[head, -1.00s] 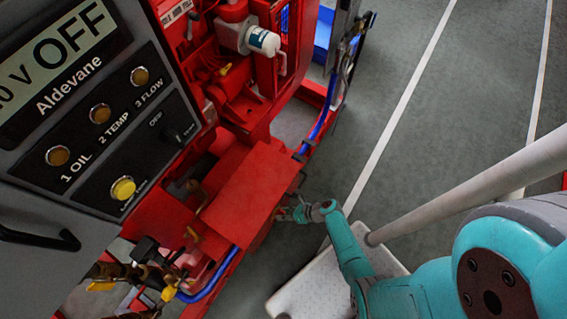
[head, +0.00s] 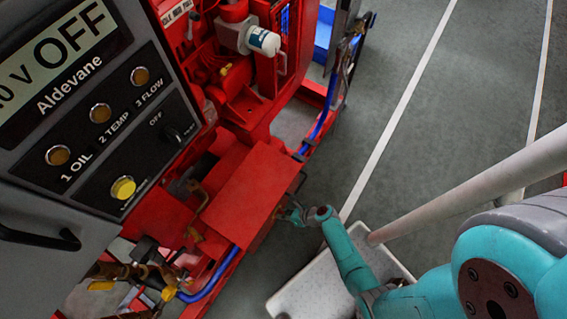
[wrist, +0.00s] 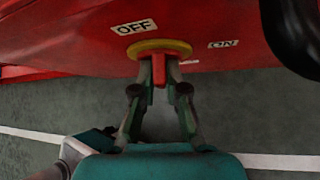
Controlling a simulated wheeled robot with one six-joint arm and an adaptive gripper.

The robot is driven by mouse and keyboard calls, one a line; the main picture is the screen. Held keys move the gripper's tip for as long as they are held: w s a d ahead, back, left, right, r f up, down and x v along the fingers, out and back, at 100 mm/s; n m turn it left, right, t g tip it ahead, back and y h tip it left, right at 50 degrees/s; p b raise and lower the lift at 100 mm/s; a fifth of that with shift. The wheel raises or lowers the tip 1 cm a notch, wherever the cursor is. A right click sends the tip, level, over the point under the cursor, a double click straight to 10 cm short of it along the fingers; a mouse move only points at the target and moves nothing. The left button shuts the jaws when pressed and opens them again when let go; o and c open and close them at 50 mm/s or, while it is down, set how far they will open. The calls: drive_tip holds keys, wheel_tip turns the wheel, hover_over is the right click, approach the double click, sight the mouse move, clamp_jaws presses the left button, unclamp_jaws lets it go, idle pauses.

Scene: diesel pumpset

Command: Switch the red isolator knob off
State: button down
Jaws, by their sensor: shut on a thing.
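The red isolator knob (wrist: 159,72) stands out from a yellow ring (wrist: 159,49) on a red surface in the wrist view. An OFF label (wrist: 134,27) is at the ring's upper left and an ON label (wrist: 223,44) is to its right. My gripper (wrist: 159,80) is shut on the knob, one finger on each side. I cannot tell which label the knob points to. In the head view my gripper (head: 290,212) is at the right side of the red box (head: 252,190); the knob is not clearly seen there.
The control panel (head: 85,130) at the left has lamps, a yellow button (head: 123,188) and a black switch (head: 172,134). A black curved bar (wrist: 290,40) is at the wrist view's upper right. Blue hose (head: 212,275) runs below the box. Open grey floor (head: 430,120) lies right.

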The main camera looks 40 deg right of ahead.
drive_tip(key=shift+s+a+n+t+h, duration=0.1)
drive_tip(key=shift+a+n+t+h, duration=0.15)
drive_tip(key=shift+n+h, duration=0.6)
drive_tip(key=shift+d+m+h, duration=0.1)
drive_tip(key=shift+m+h, duration=0.15)
drive_tip(key=c, duration=1.2)
unclamp_jaws()
drive_tip(key=v, duration=1.2)
